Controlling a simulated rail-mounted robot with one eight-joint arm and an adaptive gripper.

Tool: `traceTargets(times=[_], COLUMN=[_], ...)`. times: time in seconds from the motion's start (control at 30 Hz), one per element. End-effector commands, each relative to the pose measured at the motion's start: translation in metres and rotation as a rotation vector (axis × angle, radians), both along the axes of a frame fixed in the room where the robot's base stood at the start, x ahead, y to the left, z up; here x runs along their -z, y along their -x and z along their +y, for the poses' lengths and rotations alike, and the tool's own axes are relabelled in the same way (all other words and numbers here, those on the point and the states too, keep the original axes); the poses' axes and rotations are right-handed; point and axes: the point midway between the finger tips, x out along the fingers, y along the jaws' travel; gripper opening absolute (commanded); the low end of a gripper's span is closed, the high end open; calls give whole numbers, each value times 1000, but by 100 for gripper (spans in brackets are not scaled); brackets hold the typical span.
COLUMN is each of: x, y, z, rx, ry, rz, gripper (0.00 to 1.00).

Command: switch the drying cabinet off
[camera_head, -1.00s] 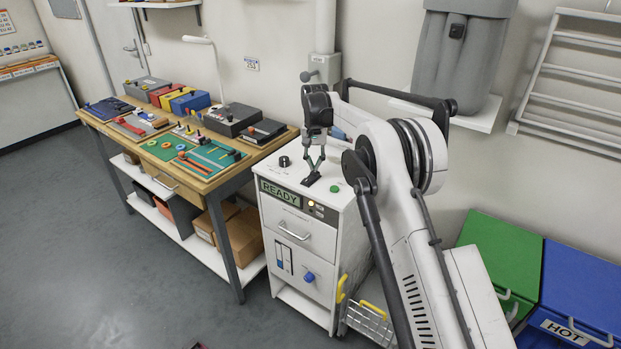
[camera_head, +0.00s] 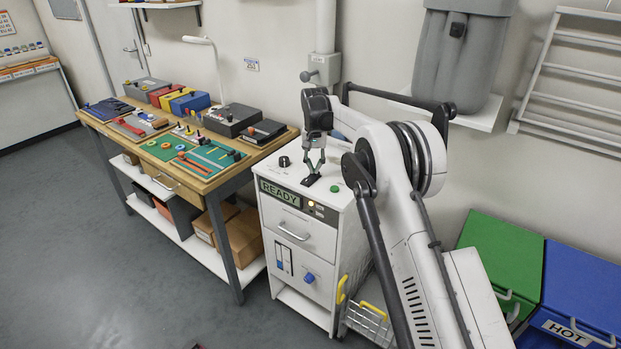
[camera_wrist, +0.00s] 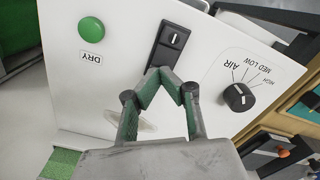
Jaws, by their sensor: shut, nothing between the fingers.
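The drying cabinet (camera_head: 300,262) is a white unit with a lit green READY display (camera_head: 280,193) on its front. On its top is a black rocker switch (camera_wrist: 170,42) with a white mark on its far part, also visible in the head view (camera_head: 310,181). A green DRY button (camera_wrist: 91,29) and a black AIR knob (camera_wrist: 238,97) sit on either side of it. My gripper (camera_wrist: 165,74) is shut and empty, pointing down, with its green-lined fingertips at the near end of the switch. I cannot tell whether they touch it.
A wooden workbench (camera_head: 187,187) with boxes and tools stands left of the cabinet. A wire basket with yellow handles (camera_head: 368,322) is at its right side. Green (camera_head: 500,255) and blue (camera_head: 585,290) bins stand further right. The floor in front is clear.

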Motion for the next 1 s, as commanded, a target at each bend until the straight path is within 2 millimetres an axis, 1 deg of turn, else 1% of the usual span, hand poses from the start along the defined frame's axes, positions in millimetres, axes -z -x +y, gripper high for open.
traceTargets(times=[0.47,0.57,0.73,1.0], x=[7,5,-2,-21], y=[0,0,0,0], z=[0,0,0,0], rx=[0,0,0,0], ry=[0,0,0,0], rz=[0,0,0,0], gripper=[0,0,0,0])
